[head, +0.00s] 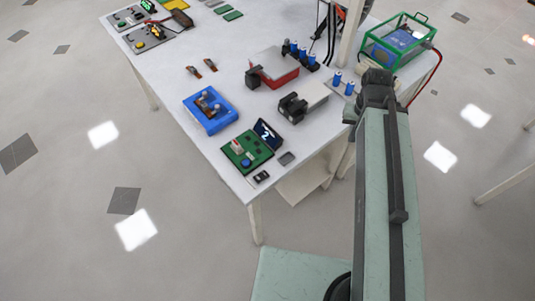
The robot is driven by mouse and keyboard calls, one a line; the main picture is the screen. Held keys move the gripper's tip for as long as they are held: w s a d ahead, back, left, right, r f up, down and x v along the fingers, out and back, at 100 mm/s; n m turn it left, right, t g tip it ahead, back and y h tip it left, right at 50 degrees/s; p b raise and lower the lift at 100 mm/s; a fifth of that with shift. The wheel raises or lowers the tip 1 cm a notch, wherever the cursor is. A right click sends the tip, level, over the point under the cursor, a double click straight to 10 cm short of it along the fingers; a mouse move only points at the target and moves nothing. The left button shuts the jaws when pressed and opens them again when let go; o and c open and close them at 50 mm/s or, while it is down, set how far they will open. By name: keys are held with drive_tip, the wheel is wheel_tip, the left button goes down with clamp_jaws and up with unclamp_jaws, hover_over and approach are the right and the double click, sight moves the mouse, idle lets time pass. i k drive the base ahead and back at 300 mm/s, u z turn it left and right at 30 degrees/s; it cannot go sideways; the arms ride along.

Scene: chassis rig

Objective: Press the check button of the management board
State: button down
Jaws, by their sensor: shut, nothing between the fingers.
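A green circuit board (240,158) lies near the table's front corner. It looks like the management board, though no label is readable. It carries a round blue button (246,162) and a small red-and-white part (237,145). A dark screen (267,135) showing a "2" stands tilted at its right edge. Which part is the check button I cannot tell for sure. My arm rises at the right of the picture, over the table's right edge and apart from the board. My gripper cannot be made out.
A blue fixture (211,121), a grey clamp-like block (292,107) and a red box (275,78) stand behind the board. Small dark pieces (261,177) lie in front. A green-framed case (398,39) stands back right. Grey button panels (149,39) lie far left. Left floor is clear.

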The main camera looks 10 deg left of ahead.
sight(246, 163)
drive_tip(key=z, duration=0.15)
drive_tip(key=k, duration=1.1)
drive_tip(key=u, duration=2)
drive_tip(key=i, duration=0.55)
